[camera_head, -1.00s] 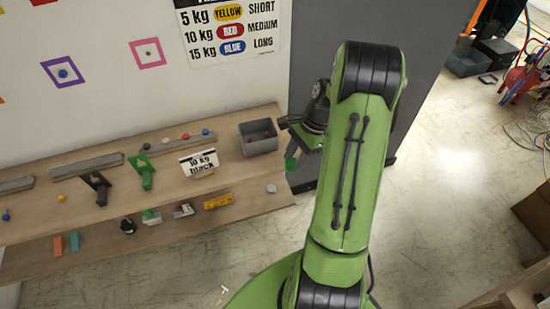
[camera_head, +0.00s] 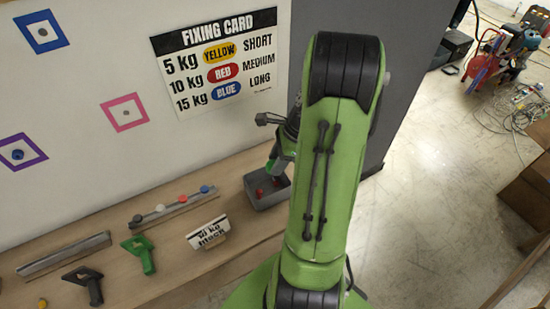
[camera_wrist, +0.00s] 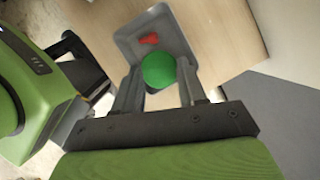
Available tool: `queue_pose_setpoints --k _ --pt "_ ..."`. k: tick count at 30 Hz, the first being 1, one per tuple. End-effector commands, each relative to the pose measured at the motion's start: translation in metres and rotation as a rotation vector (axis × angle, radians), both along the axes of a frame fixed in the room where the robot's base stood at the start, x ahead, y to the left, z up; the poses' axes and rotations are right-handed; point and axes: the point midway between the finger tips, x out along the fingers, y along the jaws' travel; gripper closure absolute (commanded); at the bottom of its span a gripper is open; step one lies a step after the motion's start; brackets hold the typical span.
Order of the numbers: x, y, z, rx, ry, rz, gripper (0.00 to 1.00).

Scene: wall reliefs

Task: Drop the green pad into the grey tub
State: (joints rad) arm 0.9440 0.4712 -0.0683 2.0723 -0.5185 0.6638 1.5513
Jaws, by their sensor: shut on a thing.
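The green pad (camera_wrist: 158,70) shows as a round green disc between my gripper's two fingers (camera_wrist: 157,92) in the wrist view. My gripper is shut on it. The grey tub (camera_wrist: 127,38) lies beyond the pad in that view, with a red piece (camera_wrist: 149,39) inside. In the head view the grey tub (camera_head: 268,203) stands on the wooden shelf, and my gripper (camera_head: 271,165) is over its back part. A small bit of green shows there at the fingers. My arm covers the right side of the tub area.
A "10 kg black" sign (camera_head: 208,233) stands left of the tub. A grey rail (camera_head: 172,207) with several coloured pieces is behind it. A green tool (camera_head: 140,252) and a black tool (camera_head: 85,284) lie further left. A fixing card (camera_head: 217,68) is on the wall.

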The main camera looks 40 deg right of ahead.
Motion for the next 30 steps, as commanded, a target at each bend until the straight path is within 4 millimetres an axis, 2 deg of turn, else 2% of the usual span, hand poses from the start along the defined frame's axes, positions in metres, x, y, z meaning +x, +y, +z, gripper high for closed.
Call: queue_pose_setpoints --k 1,6,9,16,17,21,22,30 --pt "0.000 0.000 -0.016 0.000 0.000 0.001 0.87" --pt "0.000 0.000 -0.042 0.000 0.000 0.002 0.86" --pt "0.001 0.000 -0.048 0.000 0.000 0.002 0.86" --pt "0.001 0.000 -0.045 0.000 0.000 0.003 0.86" --pt "0.001 0.000 -0.045 0.000 0.000 0.003 0.53" --pt "0.001 0.000 -0.044 0.000 0.000 0.003 0.32" --pt "0.001 0.000 -0.044 0.000 0.000 0.003 0.28" --pt "0.000 0.000 -0.043 0.000 0.000 0.003 0.28"
